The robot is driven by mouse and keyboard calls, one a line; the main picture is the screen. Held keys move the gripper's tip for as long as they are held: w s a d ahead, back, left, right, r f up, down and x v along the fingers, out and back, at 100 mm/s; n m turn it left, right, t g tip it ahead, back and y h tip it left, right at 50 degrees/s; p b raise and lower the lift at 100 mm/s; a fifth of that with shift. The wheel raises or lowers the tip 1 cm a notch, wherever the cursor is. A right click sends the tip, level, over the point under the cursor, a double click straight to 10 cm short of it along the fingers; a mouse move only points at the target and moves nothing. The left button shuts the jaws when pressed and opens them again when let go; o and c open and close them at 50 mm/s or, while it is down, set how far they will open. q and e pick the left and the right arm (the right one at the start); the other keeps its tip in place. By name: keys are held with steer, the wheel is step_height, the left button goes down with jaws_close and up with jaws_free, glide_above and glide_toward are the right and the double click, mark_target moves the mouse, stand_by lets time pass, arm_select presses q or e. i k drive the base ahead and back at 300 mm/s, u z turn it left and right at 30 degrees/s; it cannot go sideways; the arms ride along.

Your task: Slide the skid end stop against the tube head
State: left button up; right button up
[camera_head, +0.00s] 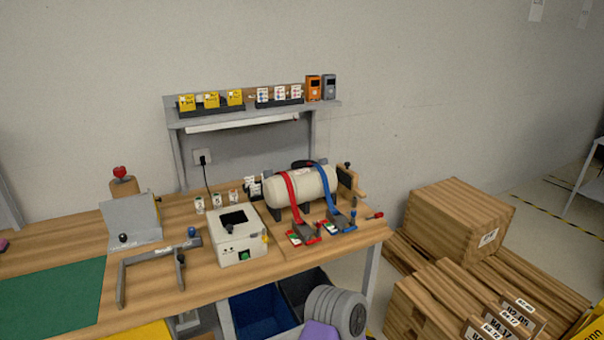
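A cream tube (265,190) lies on its side on a wooden board (290,246) at the right of the workbench. A red strap (291,192) and a blue strap (323,184) cross over it and run down to buckles at the front. The wooden end stop (351,183), with a black knob on top, stands at the tube's right head (333,180). I cannot tell whether the stop touches the head or stands slightly apart. Neither of my grippers is in view.
A white box (236,240) with a dark opening stands left of the tube. A grey bracket frame (150,262) and a green mat (50,297) lie further left. A screwdriver (375,216) lies near the right edge. Wooden crates (460,215) stand on the right floor.

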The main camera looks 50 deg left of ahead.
mark_target(349, 180)
steer(key=u, duration=1.3)
steer(key=k, duration=0.65)
steer(key=z, duration=0.8)
steer(key=i, duration=1.5)
steer(key=u, duration=0.45)
